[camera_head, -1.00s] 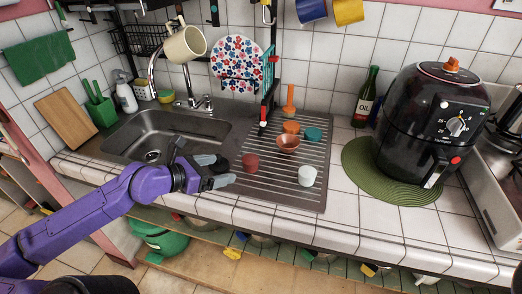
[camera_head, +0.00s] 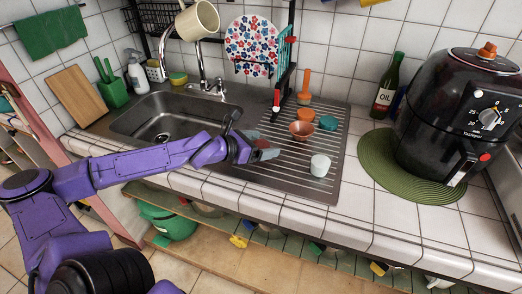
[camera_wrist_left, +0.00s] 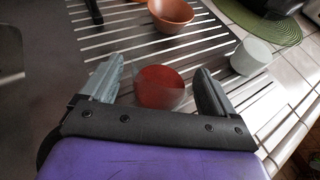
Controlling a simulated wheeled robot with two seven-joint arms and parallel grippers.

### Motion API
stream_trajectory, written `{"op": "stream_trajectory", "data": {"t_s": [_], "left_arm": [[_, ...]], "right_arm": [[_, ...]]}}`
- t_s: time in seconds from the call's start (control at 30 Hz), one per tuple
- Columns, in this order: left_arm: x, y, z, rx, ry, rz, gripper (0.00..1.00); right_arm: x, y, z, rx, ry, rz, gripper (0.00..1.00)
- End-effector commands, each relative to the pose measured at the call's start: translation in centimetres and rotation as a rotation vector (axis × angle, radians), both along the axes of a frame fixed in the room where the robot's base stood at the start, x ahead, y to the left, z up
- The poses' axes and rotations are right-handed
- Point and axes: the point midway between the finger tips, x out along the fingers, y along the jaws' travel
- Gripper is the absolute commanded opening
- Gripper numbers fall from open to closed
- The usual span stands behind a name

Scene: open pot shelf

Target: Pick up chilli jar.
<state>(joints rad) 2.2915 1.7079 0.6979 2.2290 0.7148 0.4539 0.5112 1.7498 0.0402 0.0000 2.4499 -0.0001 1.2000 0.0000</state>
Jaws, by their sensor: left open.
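The chilli jar (camera_wrist_left: 160,87) shows in the left wrist view as a short see-through jar with red contents or a red top. It stands on the ribbed metal drainboard (camera_wrist_left: 95,50). My left gripper (camera_wrist_left: 158,70) is open, with one finger on each side of the jar; I cannot tell whether either touches it. In the head view my left gripper (camera_head: 262,144) reaches over the drainboard's left part from the left, and its fingers mostly hide the jar. My right gripper is not in view.
A white cup (camera_head: 320,166) stands close right of the jar, and a brown bowl (camera_head: 301,131) behind it. Orange and teal items (camera_head: 327,123) stand farther back. The sink (camera_head: 165,120) and faucet (camera_head: 203,80) are left. A black air fryer (camera_head: 455,120) sits on a green mat (camera_head: 375,160).

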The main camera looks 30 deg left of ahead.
Motion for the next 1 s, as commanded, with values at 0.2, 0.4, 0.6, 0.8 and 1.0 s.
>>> {"op": "stream_trajectory", "data": {"t_s": [0.2,0.4,0.6,0.8,1.0], "left_arm": [[0.0,0.0,0.1,0.0,0.0,0.0,0.56],[0.0,0.0,0.1,0.001,-0.001,0.0,0.28],[0.0,0.0,0.4,0.001,-0.001,0.0,0.28],[0.0,0.0,2.9,0.0,-0.006,0.0,0.28],[-2.7,-1.5,7.0,-0.003,-0.007,-0.001,0.28]], "right_arm": [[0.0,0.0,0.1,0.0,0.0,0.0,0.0],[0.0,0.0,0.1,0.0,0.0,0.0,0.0],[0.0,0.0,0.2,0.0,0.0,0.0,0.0],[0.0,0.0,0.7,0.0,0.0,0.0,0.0],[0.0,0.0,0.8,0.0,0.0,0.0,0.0]]}}
